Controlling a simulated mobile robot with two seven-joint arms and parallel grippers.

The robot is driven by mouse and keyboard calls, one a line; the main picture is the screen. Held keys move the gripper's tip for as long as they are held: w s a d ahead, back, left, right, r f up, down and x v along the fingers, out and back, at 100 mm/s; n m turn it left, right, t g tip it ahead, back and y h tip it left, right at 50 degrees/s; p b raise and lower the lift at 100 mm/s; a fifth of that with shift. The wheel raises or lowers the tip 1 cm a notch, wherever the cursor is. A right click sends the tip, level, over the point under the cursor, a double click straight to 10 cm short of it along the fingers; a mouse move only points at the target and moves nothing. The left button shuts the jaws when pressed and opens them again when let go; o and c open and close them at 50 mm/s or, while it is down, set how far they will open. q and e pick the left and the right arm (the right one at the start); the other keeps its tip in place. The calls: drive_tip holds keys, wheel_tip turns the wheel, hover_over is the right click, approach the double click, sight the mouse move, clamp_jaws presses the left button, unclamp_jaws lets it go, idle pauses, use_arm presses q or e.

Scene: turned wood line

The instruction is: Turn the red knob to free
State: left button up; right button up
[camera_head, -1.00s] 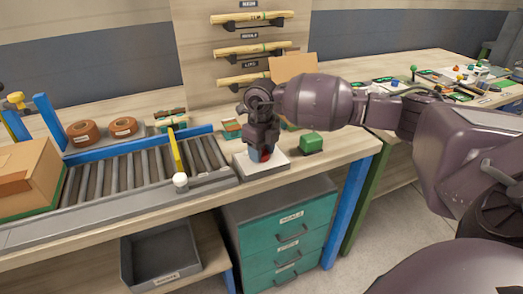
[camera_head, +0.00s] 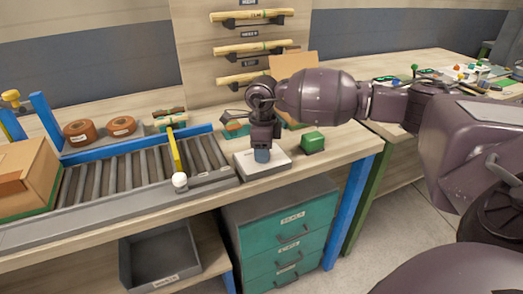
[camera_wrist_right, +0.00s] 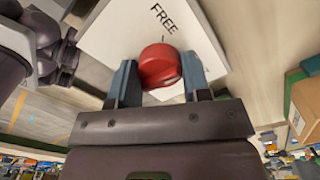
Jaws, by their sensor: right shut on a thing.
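The red knob (camera_wrist_right: 160,66) sits on a white plate (camera_wrist_right: 98,34) in the right wrist view. The word FREE is printed on the plate above the knob, slanting in the picture. My right gripper (camera_wrist_right: 158,78) is shut on the knob, one blue-grey finger on each side. In the head view my right gripper (camera_head: 262,155) points down over the plate (camera_head: 277,166) at the table's front edge. There its finger hides the knob. A line mark on the knob is not clear. My left gripper is not in view.
A green block (camera_head: 312,142) stands just right of the plate. A roller conveyor (camera_head: 110,175) with a yellow bar (camera_head: 173,150) lies to the left, beside a cardboard box (camera_head: 28,176). A teal drawer unit (camera_head: 285,225) is below the table.

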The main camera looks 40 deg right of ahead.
drive_tip(key=n+b, duration=0.1)
drive_tip(key=n, duration=0.3)
drive_tip(key=shift+f+n, duration=0.1)
drive_tip(key=shift+n, duration=0.2)
drive_tip(key=n+b, duration=0.1)
drive_tip(key=n, duration=0.2)
drive_tip(key=shift+n, duration=1.2)
drive_tip(key=o, duration=0.9)
